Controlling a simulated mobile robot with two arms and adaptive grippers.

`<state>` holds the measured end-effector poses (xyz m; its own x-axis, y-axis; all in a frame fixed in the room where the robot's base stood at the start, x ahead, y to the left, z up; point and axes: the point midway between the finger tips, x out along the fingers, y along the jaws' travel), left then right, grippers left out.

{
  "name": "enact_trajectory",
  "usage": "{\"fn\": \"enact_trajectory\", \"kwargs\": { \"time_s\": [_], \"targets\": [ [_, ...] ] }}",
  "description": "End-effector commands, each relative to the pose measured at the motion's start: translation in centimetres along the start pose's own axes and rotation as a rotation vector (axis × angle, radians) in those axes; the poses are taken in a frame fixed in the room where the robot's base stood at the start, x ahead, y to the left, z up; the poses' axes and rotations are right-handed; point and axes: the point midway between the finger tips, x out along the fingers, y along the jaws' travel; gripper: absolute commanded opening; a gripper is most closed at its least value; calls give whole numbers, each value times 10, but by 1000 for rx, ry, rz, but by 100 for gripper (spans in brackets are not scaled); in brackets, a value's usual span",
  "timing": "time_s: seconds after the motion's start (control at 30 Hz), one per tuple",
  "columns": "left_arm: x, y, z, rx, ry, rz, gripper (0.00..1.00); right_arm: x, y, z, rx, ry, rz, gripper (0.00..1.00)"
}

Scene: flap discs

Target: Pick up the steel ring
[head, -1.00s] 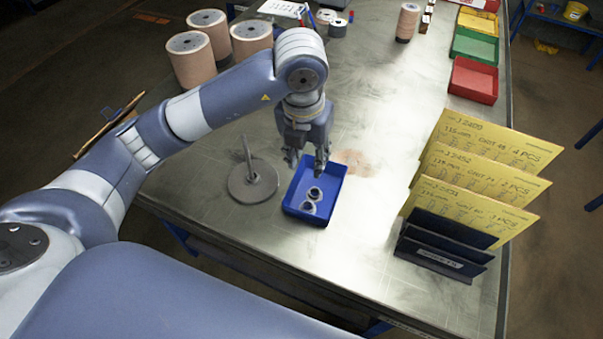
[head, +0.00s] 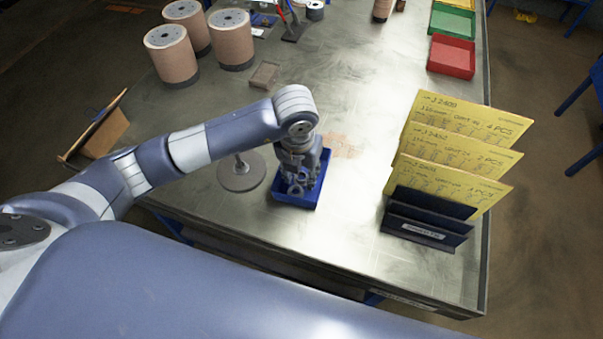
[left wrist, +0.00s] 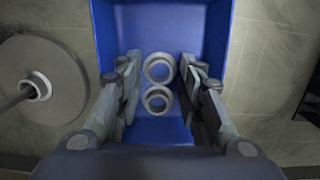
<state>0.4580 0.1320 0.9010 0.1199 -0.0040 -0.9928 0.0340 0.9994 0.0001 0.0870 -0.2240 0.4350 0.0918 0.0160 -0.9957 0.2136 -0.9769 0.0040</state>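Two grey steel rings lie close together on the floor of a blue tray (left wrist: 217,30) in the left wrist view: a far ring (left wrist: 146,69) and a near ring (left wrist: 157,113). My left gripper (left wrist: 160,72) is open, with one finger on each side of the rings and visible gaps between. In the head view, the left gripper (head: 298,187) points down into the blue tray (head: 310,204) and mostly hides the rings. My right gripper is not in view.
A round grey base with an upright rod (head: 240,172) stands just left of the tray. A dark rack (head: 428,222) with yellow cards (head: 455,150) stands to the right. Spools (head: 232,40) and a red bin (head: 452,57) are farther back. The bench between tray and rack is clear.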

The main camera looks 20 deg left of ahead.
Motion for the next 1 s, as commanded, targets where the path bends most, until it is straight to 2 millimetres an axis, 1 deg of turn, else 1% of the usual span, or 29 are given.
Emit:
{"fn": "enact_trajectory", "kwargs": {
  "time_s": [0.1,0.23,0.27,0.3,0.4,0.77,0.87,1.0],
  "targets": [
    [4,0,0,0,-1,0,35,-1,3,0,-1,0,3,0],
    [4,0,0,0,-1,0,35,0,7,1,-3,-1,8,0],
    [4,0,0,0,-1,0,32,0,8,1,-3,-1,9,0],
    [4,0,0,0,-1,0,24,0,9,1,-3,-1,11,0],
    [3,0,0,0,-1,0,14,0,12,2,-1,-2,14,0],
    [2,0,1,0,-1,0,13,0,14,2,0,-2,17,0],
    [-6,0,3,-1,-5,-2,13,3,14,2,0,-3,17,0],
    [-32,0,7,1,-8,-2,13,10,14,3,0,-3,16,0]
  ]
}}
